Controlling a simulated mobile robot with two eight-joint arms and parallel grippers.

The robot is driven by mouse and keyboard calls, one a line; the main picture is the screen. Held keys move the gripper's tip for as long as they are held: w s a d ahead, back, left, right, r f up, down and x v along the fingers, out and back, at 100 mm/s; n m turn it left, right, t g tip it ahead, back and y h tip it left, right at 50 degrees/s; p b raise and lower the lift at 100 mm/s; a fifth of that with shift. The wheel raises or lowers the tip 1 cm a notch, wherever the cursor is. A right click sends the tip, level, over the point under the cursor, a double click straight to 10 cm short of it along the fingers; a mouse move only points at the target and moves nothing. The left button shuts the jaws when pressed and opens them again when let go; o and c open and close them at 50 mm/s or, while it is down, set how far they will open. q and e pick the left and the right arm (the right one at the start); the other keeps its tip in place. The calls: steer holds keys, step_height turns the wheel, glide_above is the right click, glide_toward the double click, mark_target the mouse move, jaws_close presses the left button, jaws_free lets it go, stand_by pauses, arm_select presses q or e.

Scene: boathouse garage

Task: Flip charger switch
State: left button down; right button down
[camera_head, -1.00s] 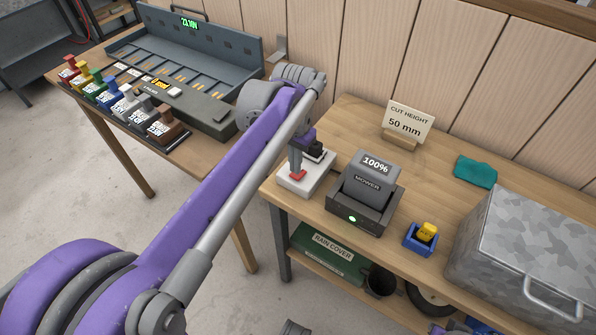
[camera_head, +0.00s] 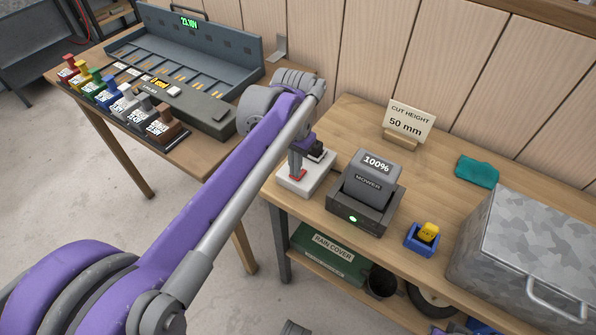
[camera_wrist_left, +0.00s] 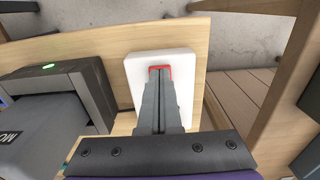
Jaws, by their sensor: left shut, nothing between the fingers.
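The switch is a white box (camera_head: 318,183) with a red rocker (camera_head: 299,177), at the left end of the right-hand bench. My left gripper (camera_head: 294,172) comes down onto it from above, fingers shut and empty. In the left wrist view the closed fingertips (camera_wrist_left: 160,78) are at the red rocker (camera_wrist_left: 160,67), which they partly cover, so its tilt and firm contact cannot be told. Right of the switch stands the dark charger (camera_head: 352,214) with a lit green light, holding a grey battery (camera_head: 370,181) marked MOWER and 100%. My right gripper is not seen.
A blue holder with a yellow key-like piece (camera_head: 427,232) and a metal box (camera_head: 520,250) stand to the right. A CUT HEIGHT 50 mm sign (camera_head: 410,120) and a teal cloth (camera_head: 477,171) are behind. The left bench (camera_head: 205,148) holds a grey rack and coloured blocks.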

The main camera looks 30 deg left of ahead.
arm_select(q)
steer(key=shift+f, duration=0.15)
steer(key=shift+r+p, duration=2.75)
steer(key=shift+r, duration=0.8)
steer(key=shift+s, duration=0.1)
steer(key=s+d+f+t+p, duration=0.2)
steer(key=s+d+f, duration=0.1)
steer(key=s, duration=0.4)
steer(key=s+d+f+n+t+p, duration=0.1)
steer(key=s+d+f+t+p, duration=0.1)
steer(key=s, duration=0.5)
steer(key=shift+s+d+f+t, duration=0.3)
steer(key=shift+d+f+t, duration=0.25)
steer(key=shift+d+t, duration=0.2)
